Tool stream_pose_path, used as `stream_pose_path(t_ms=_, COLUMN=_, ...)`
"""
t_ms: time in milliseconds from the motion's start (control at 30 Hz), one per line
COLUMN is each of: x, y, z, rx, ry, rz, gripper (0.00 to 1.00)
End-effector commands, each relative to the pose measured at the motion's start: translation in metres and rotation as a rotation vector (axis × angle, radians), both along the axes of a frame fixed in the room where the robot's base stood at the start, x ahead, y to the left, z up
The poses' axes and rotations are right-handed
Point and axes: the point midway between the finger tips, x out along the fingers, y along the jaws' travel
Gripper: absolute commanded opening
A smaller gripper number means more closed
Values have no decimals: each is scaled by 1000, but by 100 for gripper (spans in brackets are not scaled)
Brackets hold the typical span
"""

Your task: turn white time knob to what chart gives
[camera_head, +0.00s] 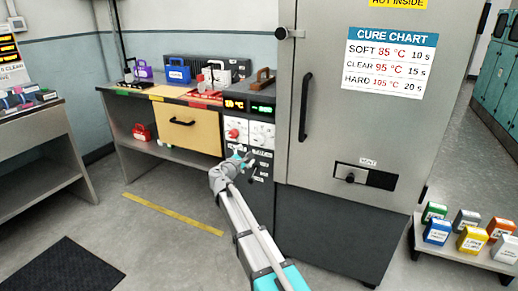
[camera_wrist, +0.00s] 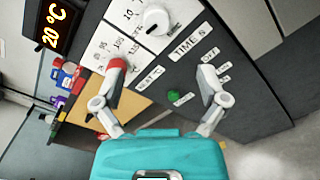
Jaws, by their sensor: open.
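The white time knob (camera_wrist: 156,20) sits on a white dial plate above the TIME S label in the wrist view. Its pointer direction is too small to read surely. The red knob (camera_wrist: 117,64) is beside it, above the HEAT label, partly behind a finger; it also shows in the head view (camera_head: 233,133). My gripper (camera_wrist: 163,72) is open and empty, in front of the panel below the white knob. In the head view my gripper (camera_head: 243,158) is at the panel's lower part. The cure chart (camera_head: 391,62) lists SOFT 85 °C 10 s, CLEAR 95 °C 15 s, HARD 105 °C 20 s.
A green button (camera_wrist: 173,95) lies between my fingers' line and the labels. The large grey oven (camera_head: 320,130) stands right of the panel. A bench (camera_head: 120,95) with coloured modules is left. Open floor (camera_head: 165,240) lies in front.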

Motion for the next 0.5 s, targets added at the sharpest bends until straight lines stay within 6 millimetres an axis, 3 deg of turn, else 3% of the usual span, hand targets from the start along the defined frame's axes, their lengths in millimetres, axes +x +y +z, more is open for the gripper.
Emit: stream_pose_path(t_ms=500, x=4, y=5, z=-2, rx=-26, ry=-2, rz=12, gripper=92)
